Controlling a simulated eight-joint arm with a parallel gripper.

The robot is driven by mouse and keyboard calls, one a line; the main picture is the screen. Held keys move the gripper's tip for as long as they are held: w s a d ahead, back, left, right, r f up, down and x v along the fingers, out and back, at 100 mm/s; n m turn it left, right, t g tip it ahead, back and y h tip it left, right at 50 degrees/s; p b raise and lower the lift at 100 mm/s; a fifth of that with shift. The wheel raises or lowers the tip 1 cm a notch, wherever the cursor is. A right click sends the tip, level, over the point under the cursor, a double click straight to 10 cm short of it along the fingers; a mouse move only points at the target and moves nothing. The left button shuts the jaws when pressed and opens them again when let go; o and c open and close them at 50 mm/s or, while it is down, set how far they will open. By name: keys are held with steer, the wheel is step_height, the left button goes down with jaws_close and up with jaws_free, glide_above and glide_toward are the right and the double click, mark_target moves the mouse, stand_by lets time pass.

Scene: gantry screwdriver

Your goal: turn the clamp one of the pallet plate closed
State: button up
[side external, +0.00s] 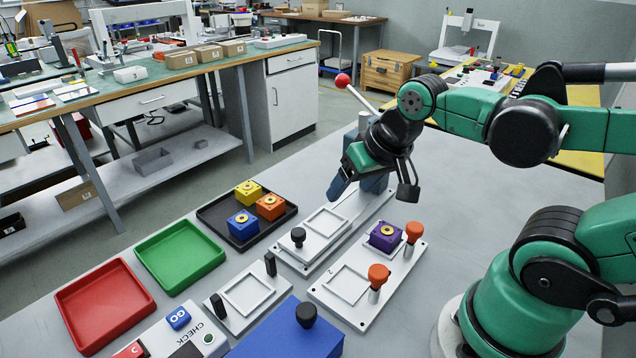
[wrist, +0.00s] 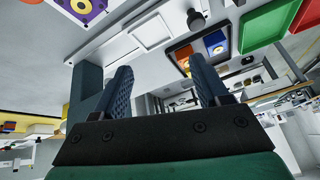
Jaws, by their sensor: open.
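The pallet plate (side external: 352,311) is a white plate at the front centre of the side view, with a "2" printed by its empty square. A purple block (side external: 384,239) with a yellow ring sits in its rear place. Two orange-knobbed clamps stand on the plate: one (side external: 414,231) beside the purple block, one (side external: 378,274) beside the empty square. I cannot read which is numbered one. My gripper (side external: 352,186) is open and empty, above and behind the plate; its fingers (wrist: 160,65) are spread in the wrist view. The purple block (wrist: 88,8) shows there at top left.
A press with a red-ball lever (side external: 343,80) stands behind my gripper; its white base carries a black knob (side external: 298,236). A black tray (side external: 214,222) with three blocks, green tray (side external: 181,257) and red tray (side external: 106,306) lie left. A blue box (side external: 285,335) is in front.

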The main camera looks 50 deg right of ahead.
mark_target(416, 226)
steer(key=s+d+m+g, duration=0.1)
steer(key=s+d+m, duration=0.1)
steer(key=m, duration=0.2)
steer(key=s+d+m+g, duration=0.1)
steer(key=s+m+g, duration=0.1)
steer(key=s+m, duration=0.1)
steer(key=s+d+m+g, duration=0.2)
steer(key=m, duration=0.3)
steer(key=shift+s+d+f+m, duration=0.15)
steer(key=shift+d+f+m, duration=0.2)
steer(key=shift+m, duration=0.05)
steer(key=shift+s+d+m+g+y, duration=0.1)
steer(key=shift+s+m+g+y, duration=0.25)
steer(key=shift+m, duration=0.15)
steer(key=shift+f, duration=2.8)
jaws_close()
